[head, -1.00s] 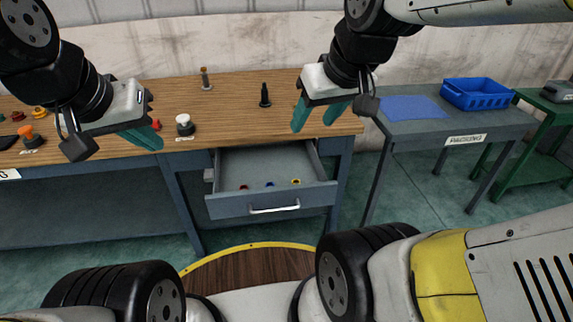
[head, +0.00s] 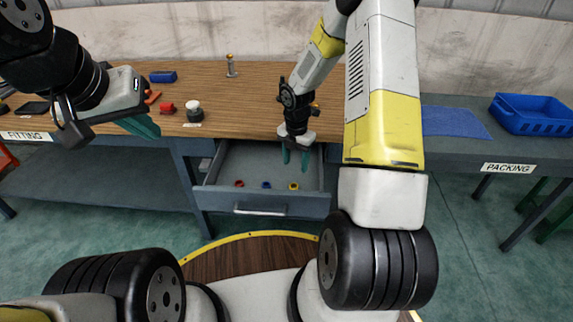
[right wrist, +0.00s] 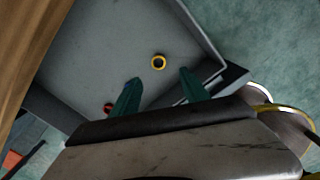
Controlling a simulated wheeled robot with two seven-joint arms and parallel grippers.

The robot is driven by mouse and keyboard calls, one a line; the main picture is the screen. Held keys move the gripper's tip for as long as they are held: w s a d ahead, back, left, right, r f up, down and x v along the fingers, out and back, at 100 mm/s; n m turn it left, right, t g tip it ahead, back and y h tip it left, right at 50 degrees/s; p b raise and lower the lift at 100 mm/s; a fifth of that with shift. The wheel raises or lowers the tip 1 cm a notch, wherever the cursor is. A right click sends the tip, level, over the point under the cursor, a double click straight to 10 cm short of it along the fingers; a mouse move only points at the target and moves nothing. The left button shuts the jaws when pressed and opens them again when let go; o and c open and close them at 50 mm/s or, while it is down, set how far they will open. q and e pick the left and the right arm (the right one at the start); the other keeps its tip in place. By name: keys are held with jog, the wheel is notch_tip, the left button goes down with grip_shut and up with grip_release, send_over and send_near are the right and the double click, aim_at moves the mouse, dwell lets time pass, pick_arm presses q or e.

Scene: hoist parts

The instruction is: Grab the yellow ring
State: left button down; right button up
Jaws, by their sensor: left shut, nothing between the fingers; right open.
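The yellow ring (head: 293,187) lies in the open grey drawer (head: 226,163), at the right of a small blue ring (head: 266,185) and a red ring (head: 239,184). In the right wrist view the yellow ring (right wrist: 158,62) lies on the drawer floor, ahead of the fingertips and between their lines. My right gripper (head: 295,159) is open and empty, pointing down over the drawer, apart from the ring; its fingers also show in the right wrist view (right wrist: 160,78). My left gripper (head: 150,127) is shut and empty above the bench at the left.
The wooden bench top (head: 215,95) carries a white-and-black knob (head: 194,112), a red part (head: 166,107), a blue block (head: 163,76) and an upright bolt (head: 231,66). A packing table with a blue bin (head: 532,115) stands at the right. The drawer walls surround the rings.

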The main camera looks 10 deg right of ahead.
aim_at(293, 184)
jog(key=shift+n, duration=0.8)
jog(key=f, duration=1)
jog(key=shift+w+a+f, duration=0.1)
jog(key=shift+a+f, duration=0.2)
jog(key=shift+f, duration=0.1)
jog(key=shift+c, duration=0.4)
grip_shut()
